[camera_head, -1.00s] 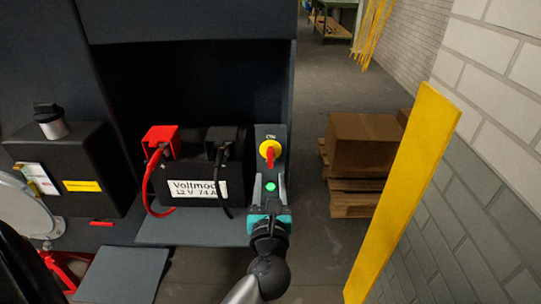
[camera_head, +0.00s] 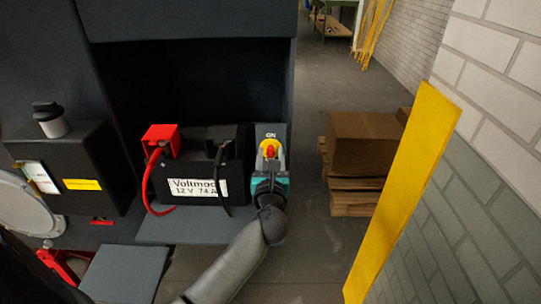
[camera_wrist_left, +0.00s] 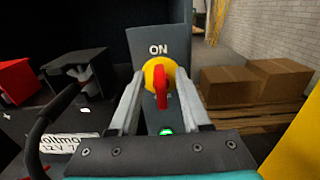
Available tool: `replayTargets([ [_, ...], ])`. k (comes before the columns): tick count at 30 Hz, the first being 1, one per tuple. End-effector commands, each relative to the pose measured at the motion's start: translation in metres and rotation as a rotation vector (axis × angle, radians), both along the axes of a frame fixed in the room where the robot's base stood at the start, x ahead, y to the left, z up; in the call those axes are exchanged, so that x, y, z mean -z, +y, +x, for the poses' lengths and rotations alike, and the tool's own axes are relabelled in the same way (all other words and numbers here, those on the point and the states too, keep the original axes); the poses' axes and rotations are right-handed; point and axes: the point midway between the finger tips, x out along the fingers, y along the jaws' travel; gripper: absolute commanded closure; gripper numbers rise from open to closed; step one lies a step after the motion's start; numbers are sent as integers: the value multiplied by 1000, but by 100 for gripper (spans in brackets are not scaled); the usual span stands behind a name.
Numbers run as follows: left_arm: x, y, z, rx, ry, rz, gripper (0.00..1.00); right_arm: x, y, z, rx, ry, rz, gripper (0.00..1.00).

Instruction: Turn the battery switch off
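The battery switch is a red handle on a yellow round base (camera_head: 269,148), mounted on a grey panel (camera_wrist_left: 146,42) with the word ON above it. In the left wrist view the red handle (camera_wrist_left: 161,86) stands upright, and a green light (camera_wrist_left: 166,131) glows below it. My left gripper (camera_head: 269,160) is at the panel, open. Its two fingers (camera_wrist_left: 160,95) lie on either side of the switch in the left wrist view, with the handle showing between them. I cannot tell whether they touch it. My right gripper is not in view.
A black battery (camera_head: 200,172) with red and black terminal covers and cables stands just left of the panel. Cardboard boxes (camera_head: 362,140) on a pallet and a yellow post (camera_head: 402,195) are to the right. Open floor lies between panel and pallet.

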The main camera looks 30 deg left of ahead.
Motion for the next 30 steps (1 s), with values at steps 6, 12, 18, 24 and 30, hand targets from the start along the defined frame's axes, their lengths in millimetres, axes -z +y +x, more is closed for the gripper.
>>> replayTargets([
  [6, 0, 0, 0, 0, 0, 0, 77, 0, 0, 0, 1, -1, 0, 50],
  [12, 0, 0, 0, 0, 0, 0, 100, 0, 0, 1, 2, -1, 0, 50],
  [18, 0, 0, 0, 0, 0, 0, 100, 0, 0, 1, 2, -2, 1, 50],
  [24, 0, 0, 0, 0, 3, 3, 100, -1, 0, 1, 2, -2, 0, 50],
  [30, 0, -1, 0, 0, 26, 35, 100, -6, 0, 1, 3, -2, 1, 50],
])
